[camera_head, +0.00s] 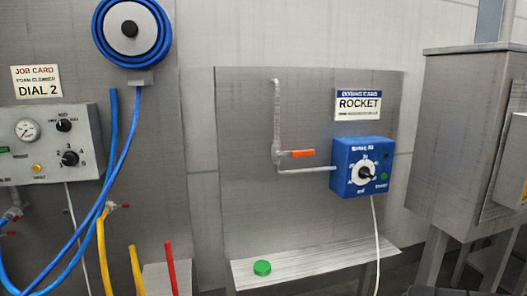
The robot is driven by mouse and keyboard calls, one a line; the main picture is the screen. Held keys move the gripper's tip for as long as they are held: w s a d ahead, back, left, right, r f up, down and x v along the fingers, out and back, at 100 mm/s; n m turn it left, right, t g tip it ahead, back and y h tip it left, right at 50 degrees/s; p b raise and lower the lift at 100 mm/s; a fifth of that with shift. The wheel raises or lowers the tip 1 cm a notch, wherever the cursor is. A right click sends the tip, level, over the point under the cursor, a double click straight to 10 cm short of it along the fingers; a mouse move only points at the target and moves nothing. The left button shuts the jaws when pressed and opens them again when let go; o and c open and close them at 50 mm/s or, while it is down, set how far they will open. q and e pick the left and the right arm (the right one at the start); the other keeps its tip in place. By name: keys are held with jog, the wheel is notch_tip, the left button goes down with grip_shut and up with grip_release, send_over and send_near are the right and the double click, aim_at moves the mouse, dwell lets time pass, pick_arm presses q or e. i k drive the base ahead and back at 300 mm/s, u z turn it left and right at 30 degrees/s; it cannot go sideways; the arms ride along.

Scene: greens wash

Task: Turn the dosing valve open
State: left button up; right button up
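The dosing valve sits on the pipe (277,125) on the grey back panel, left of the blue dosing box (361,167). Its orange lever handle (302,154) points right, about level, at the pipe's elbow. From there a thin pipe runs right to the blue box. The blue box has a round white dial with a black knob (366,174) and a small green button at its lower right. A sign reading ROCKET (358,104) hangs above the box. Neither of my grippers is clearly visible.
A green round cap (262,268) lies on the ledge (320,262) below the valve. A control box (45,145) and blue hose reel (131,30) are at left. A metal cabinet (460,130) stands at right. The space before the lever looks clear.

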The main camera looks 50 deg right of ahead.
aim_at(310, 153)
jog(key=z, duration=0.55)
jog(key=i, duration=0.85)
jog(key=z, duration=0.9)
